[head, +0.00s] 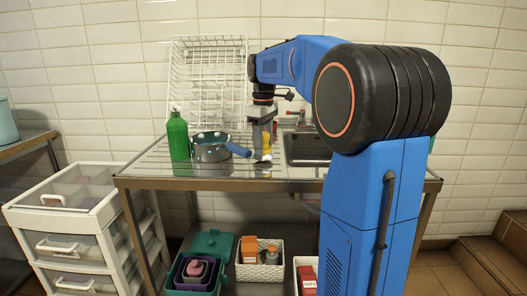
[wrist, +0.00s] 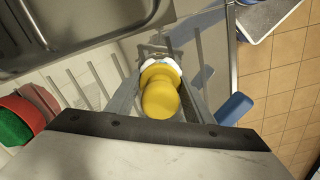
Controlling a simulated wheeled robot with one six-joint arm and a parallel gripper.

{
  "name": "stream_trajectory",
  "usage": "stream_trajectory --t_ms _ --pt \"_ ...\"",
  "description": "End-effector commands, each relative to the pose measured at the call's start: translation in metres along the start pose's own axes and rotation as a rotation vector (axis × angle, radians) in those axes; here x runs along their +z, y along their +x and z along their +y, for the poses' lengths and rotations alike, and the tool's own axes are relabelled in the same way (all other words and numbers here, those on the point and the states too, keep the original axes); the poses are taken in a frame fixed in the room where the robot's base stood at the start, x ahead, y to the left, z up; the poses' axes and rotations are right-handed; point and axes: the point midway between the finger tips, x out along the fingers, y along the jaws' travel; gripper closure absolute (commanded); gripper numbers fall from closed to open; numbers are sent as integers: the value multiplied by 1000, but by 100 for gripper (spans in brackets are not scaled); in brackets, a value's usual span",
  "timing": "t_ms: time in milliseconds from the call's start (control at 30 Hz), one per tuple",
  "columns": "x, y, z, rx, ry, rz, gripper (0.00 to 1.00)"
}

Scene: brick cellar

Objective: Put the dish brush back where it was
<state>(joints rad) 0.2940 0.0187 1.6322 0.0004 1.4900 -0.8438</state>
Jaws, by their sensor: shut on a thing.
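The dish brush has a yellow handle (head: 266,141) and a pale head (head: 263,160) pointing down. My gripper (head: 262,132) is shut on the handle, above the metal draining counter (head: 290,184), between the pot and the sink. In the wrist view the yellow handle end (wrist: 160,95) shows between the fingers, with white bristles (wrist: 157,66) beyond it. The brush is roughly upright. I cannot tell whether its head touches the counter.
A dotted pot (head: 211,150) with a blue handle (head: 238,150) and a green bottle (head: 178,137) stand left of my gripper. The white wire rack (head: 205,75) leans behind. The sink (head: 305,150) is to the right. Red and green objects (wrist: 22,118) show in the wrist view.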

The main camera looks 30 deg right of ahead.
Motion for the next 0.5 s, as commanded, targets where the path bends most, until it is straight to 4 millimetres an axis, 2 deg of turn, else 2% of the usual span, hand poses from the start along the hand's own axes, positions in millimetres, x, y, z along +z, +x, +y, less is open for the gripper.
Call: stream_trajectory --t_ms 100,467,500 --pt "0 11 0 0 0 0 71" --pt "0 14 0 0 0 0 71" --pt "0 15 0 0 0 0 48"
